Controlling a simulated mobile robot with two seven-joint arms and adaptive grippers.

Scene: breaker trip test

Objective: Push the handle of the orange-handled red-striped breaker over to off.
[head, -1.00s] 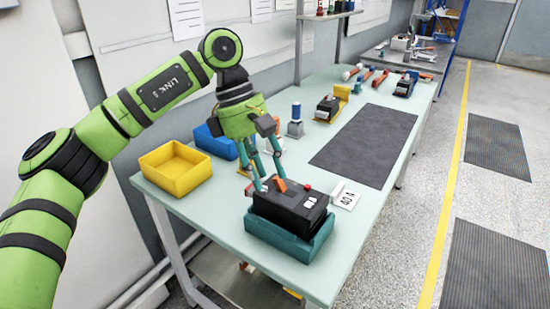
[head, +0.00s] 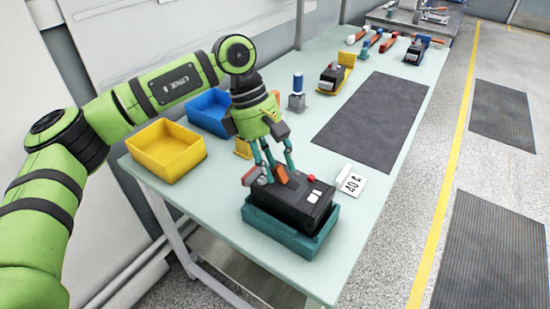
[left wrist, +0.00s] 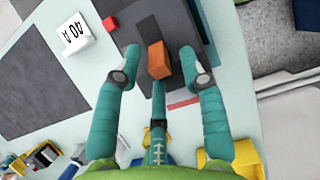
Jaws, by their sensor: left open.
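The black breaker (head: 297,205) sits in a teal tray (head: 272,235) at the near end of the bench. Its orange handle (head: 281,174) stands up from the top and also shows in the left wrist view (left wrist: 158,60). A red stripe (left wrist: 183,103) shows beside the handle in the left wrist view. My left gripper (head: 275,172) is open, pointing down over the breaker, with its fingers spread around the handle. In the left wrist view one fingertip is on either side of the handle, with gaps; contact with the third finger cannot be told. My right gripper is out of view.
A white "40 A" card (head: 351,184) stands right of the breaker. A yellow bin (head: 165,150) and a blue bin (head: 208,110) are at the left. A dark mat (head: 375,122) lies along the bench. Another breaker (head: 331,77) stands farther back.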

